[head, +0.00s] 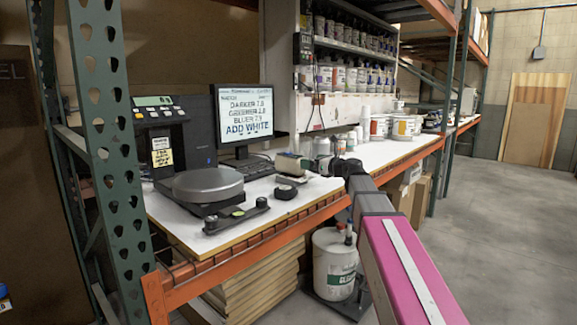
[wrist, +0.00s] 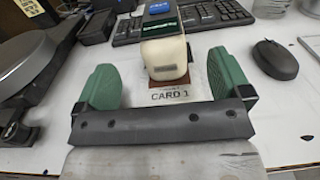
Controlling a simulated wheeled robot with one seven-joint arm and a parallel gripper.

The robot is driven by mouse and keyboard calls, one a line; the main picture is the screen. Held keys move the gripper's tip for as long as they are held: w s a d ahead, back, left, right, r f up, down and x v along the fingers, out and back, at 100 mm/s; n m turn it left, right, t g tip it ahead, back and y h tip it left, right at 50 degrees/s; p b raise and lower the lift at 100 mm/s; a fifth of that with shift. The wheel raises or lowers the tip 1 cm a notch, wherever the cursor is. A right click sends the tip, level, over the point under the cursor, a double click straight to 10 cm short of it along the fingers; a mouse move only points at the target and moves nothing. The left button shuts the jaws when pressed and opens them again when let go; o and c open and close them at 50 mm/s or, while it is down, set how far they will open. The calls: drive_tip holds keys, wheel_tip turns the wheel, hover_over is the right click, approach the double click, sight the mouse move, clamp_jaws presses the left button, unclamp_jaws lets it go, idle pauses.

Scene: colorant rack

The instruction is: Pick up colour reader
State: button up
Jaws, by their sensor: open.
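The colour reader (wrist: 164,55) is a cream hand-held block with a dark green and blue top, seen in the upper middle of the wrist view. It rests on a white card marked CARD 1 (wrist: 196,90) with a brown patch. My gripper (wrist: 162,72) is open, with one green finger on each side of the reader and visible gaps between. Its fingers point toward the reader and hold nothing. In the head view the cream reader (head: 288,163) shows by the end of my arm, and my gripper (head: 309,166) partly blends with it.
A keyboard (wrist: 125,30) lies just behind the reader, and a dark mouse (wrist: 275,58) lies to the right. A scale with a round grey pan (head: 208,186) stands at the left of the white bench. A monitor (head: 243,113) reads ADD WHITE. Tubs and jars stand farther right.

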sight(297, 156)
drive_tip(key=x, duration=0.9)
drive_tip(key=shift+r, duration=0.15)
drive_tip(key=shift+d, duration=0.1)
drive_tip(key=shift+c, duration=0.4)
drive_tip(key=c, duration=1.5)
drive_tip(key=shift+r, duration=0.1)
